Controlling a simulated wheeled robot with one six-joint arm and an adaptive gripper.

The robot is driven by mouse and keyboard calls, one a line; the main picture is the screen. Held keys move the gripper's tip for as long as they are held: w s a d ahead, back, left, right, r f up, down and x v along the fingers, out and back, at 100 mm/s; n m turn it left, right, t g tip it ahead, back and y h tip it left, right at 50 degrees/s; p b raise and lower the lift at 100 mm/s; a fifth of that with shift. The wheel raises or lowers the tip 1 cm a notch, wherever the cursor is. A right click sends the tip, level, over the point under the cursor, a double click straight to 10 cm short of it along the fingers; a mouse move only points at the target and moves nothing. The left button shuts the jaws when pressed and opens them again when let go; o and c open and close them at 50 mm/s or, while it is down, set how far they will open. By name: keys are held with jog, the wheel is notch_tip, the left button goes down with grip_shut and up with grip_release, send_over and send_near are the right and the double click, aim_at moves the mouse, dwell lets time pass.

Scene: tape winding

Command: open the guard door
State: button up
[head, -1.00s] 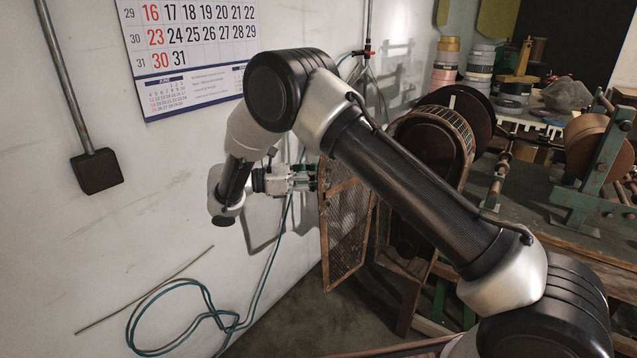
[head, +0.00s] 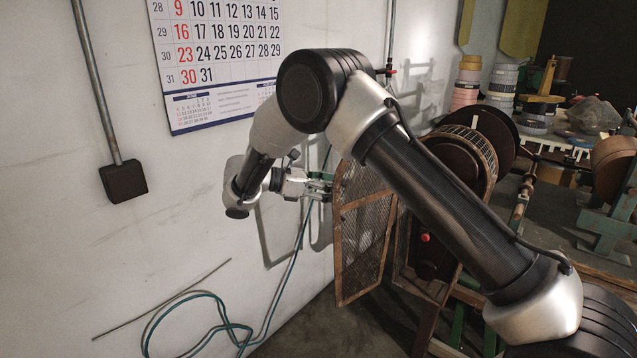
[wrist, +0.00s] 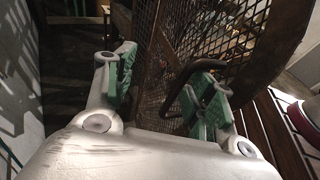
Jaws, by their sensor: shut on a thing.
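The guard door (head: 362,235) is a rusty framed mesh panel. In the head view it stands swung out from the machine, with the dark opening (head: 428,262) showing to its right. My gripper (head: 318,186) is at the door's upper left edge. In the wrist view, the green-padded fingers (wrist: 165,92) are on either side of a dark bent handle (wrist: 186,78), with the door mesh (wrist: 150,55) behind it. My gripper is shut on this handle; the exact contact is partly hidden by the right finger.
A white wall with a calendar (head: 222,60) is close on the left of my arm. Teal hose (head: 215,320) hangs by the wall and lies in loops. A red knob (head: 425,237) shows inside the opening. The drum (head: 470,150) and workbench (head: 560,215) are at the right.

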jog(key=o, duration=0.7)
jog(key=w+a, duration=0.1)
jog(key=w+a+r, duration=0.1)
jog(key=shift+w+a+r+t, duration=0.1)
jog(key=shift+w+a+t, duration=0.05)
jog(key=shift+w+t, duration=0.2)
jog(key=shift+w+a, duration=0.35)
jog(key=shift+a, duration=0.1)
jog(key=shift+c, duration=0.3)
jog(key=shift+w+a, duration=0.15)
jog(key=shift+w, duration=0.1)
jog(key=c, duration=0.5)
jog(key=shift+w+a+f, duration=0.25)
jog(key=shift+c, duration=1.2)
jog(key=shift+w+a, duration=0.75)
jog(key=shift+w, duration=0.1)
jog(key=shift+f, duration=0.1)
